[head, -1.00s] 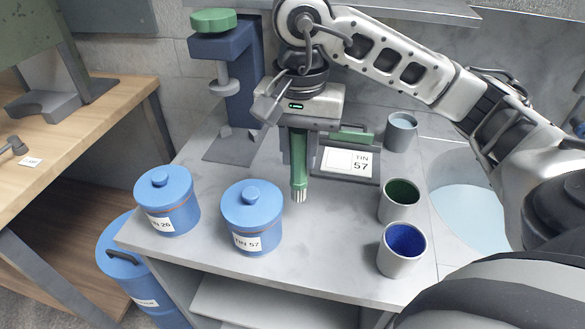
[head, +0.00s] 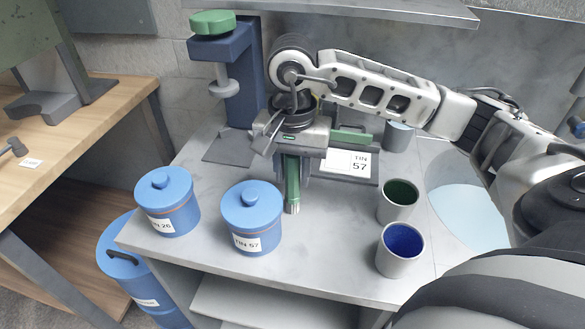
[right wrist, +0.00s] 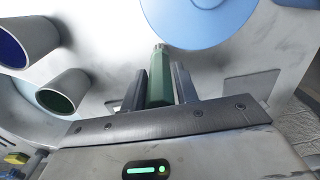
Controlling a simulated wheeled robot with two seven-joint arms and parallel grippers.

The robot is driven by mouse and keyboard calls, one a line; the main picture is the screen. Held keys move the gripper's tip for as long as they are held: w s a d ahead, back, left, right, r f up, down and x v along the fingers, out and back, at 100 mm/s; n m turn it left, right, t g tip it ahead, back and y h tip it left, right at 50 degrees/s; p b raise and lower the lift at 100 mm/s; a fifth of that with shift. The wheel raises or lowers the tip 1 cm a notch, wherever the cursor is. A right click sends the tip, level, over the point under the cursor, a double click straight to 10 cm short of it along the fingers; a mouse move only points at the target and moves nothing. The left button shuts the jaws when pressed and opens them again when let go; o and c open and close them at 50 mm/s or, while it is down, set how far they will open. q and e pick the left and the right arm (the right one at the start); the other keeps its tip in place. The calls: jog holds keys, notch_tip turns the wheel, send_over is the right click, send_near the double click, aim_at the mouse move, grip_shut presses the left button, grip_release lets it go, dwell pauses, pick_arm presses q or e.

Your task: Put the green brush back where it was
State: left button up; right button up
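The green brush (head: 292,180) hangs roughly upright, bristle end down, over the grey table right of the blue tin marked 57 (head: 252,218). My right gripper (head: 291,172) is shut on its upper part. In the right wrist view the brush (right wrist: 160,80) stands between the two fingers (right wrist: 158,90). I cannot tell whether its tip touches the table. A cup with a green inside (head: 398,200) and a cup with a blue inside (head: 401,250) stand to the right. My left gripper is not in view.
A blue tin marked 26 (head: 167,203) stands at the left. A card reading TIN 57 (head: 347,162) lies on a dark stand behind the gripper. A grey cup (head: 398,138) and a blue clamp-like stand (head: 236,75) are at the back. The table's front middle is clear.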

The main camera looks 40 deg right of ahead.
jog(key=shift+o, duration=0.9)
jog(key=shift+r, duration=0.1)
